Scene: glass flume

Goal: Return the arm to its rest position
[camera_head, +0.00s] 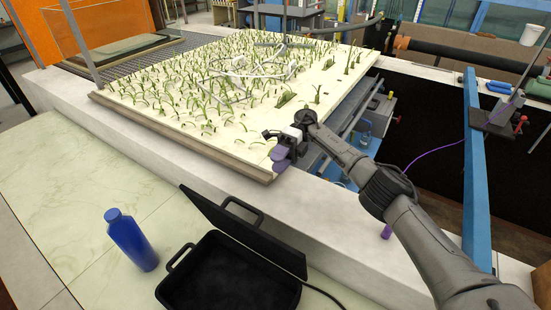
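My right arm (372,185) reaches in from the lower right, stretched out to the front corner of the planted board. My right gripper (279,150) is at its end, just over that corner. Purple parts show at the gripper's tip; I cannot tell whether they are its fingers or a held thing. The gripper is small here, and whether it is open or shut is unclear. The pale planted board (150,108) bears many small green shoots and a loop of white tubing (245,62). My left gripper is not in view.
An open black case (222,281) and a blue bottle (130,240) stand on the pale floor in front. A blue post (474,175) rises right of my arm. A purple cable (437,149) passes behind the arm. Tools lie at the far right. The floor at left is clear.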

